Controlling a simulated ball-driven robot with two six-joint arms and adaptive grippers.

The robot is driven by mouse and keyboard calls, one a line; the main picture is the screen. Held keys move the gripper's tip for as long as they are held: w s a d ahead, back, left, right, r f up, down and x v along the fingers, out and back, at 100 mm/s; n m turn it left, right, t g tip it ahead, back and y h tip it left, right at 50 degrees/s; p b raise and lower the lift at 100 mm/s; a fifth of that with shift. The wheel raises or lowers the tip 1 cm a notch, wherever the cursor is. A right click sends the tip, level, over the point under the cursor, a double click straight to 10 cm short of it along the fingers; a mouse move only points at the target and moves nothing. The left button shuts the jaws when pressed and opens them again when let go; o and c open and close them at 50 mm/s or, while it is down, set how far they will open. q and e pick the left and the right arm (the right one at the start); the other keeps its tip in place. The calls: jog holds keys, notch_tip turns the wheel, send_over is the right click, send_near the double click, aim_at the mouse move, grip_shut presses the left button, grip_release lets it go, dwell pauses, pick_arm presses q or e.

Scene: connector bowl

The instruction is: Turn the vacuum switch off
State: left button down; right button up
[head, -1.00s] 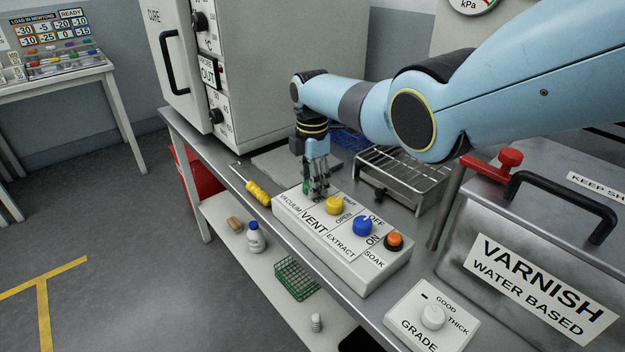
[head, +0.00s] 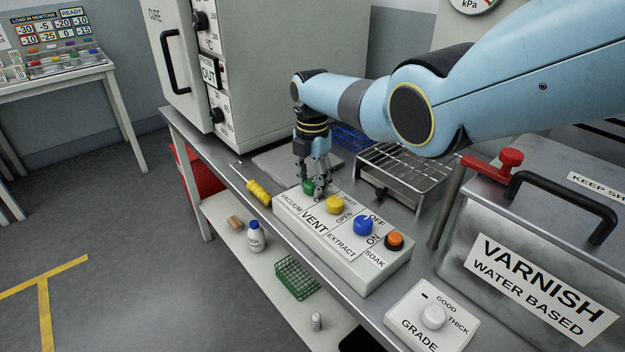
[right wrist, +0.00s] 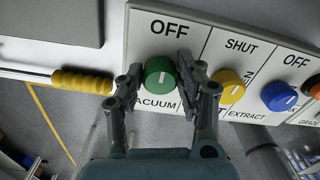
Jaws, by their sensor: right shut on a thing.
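The control panel (head: 375,277) lies on the bench with a row of coloured knobs. The green vacuum knob (right wrist: 160,72) is at its left end, under an OFF label, with VACUUM printed below it. A short white mark shows on the knob, but its exact direction is hard to read. My right gripper (right wrist: 156,80) comes down from above with one finger on each side of the green knob, shut on it. In the head view the green knob (head: 309,186) is partly hidden behind the fingers. My left gripper is not in view.
The yellow vent knob (right wrist: 229,88) stands close to my right finger. The blue extract knob (head: 362,225) and the orange soak button (head: 394,241) are farther right. A yellow-handled screwdriver (head: 258,191) lies left of the panel. A wire rack (head: 405,170) stands behind.

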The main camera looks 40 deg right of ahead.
aim_at(312, 181)
jog(key=o, duration=1.1)
jog(key=shift+o, duration=0.2)
notch_tip(312, 181, up, 12)
jog(key=shift+f, duration=0.1)
